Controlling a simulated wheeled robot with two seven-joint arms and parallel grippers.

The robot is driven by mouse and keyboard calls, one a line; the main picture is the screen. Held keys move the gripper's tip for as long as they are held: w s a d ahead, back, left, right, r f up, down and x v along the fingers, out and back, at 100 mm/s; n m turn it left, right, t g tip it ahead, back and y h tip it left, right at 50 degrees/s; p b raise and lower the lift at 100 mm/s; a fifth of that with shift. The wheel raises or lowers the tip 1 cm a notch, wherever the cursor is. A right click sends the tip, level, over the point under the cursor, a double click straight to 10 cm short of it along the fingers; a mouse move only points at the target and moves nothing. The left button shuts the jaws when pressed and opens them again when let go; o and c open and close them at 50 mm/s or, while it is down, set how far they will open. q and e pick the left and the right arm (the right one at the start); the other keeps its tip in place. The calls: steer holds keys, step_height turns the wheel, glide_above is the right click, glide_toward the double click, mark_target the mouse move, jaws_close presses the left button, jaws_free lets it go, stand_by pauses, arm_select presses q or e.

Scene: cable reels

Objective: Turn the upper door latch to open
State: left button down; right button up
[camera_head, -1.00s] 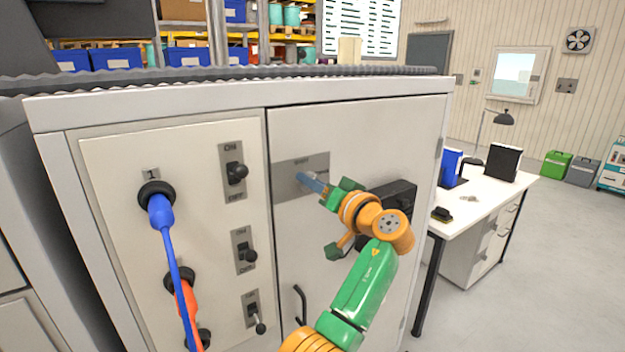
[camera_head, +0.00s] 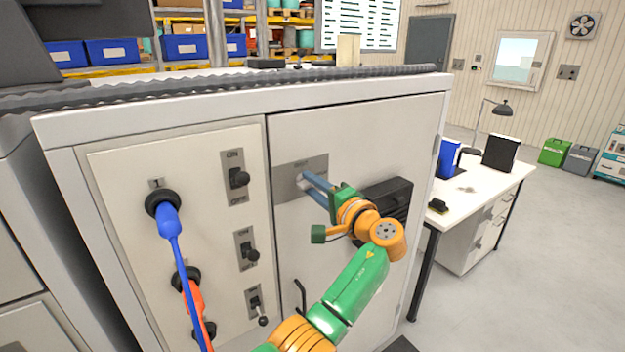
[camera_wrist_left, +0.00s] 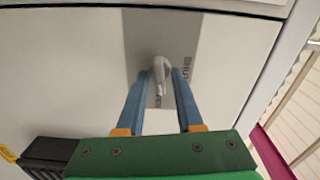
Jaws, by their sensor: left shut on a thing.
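The upper door latch (camera_wrist_left: 158,72) is a small pale knob on a grey plate (camera_head: 288,186) on the cabinet door (camera_head: 340,135). The plate carries lettering, partly readable as "SHUT" in the left wrist view. My left gripper (camera_head: 306,180) reaches the latch from the right, with its blue fingers at the plate. In the left wrist view the fingers of my left gripper (camera_wrist_left: 161,78) stand on both sides of the knob, shut on it. In the head view the fingers largely hide the latch. My right gripper is not in view.
A black box (camera_head: 392,200) sits on the door behind my arm. A bent black handle (camera_head: 300,298) is lower on the door. Left of the door are several switches (camera_head: 238,178) and a blue plug (camera_head: 168,220) with its cable. A white desk (camera_head: 480,192) stands at right.

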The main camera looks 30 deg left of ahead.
arm_select(q)
steer(key=shift+m+p, duration=0.35)
steer(key=shift+m, duration=0.45)
steer(key=c, duration=0.9)
jaws_free()
steer(key=shift+d+f, duration=0.1)
steer(key=shift+d, duration=0.05)
steer(key=b+v, duration=0.3)
steer(key=v, duration=0.4)
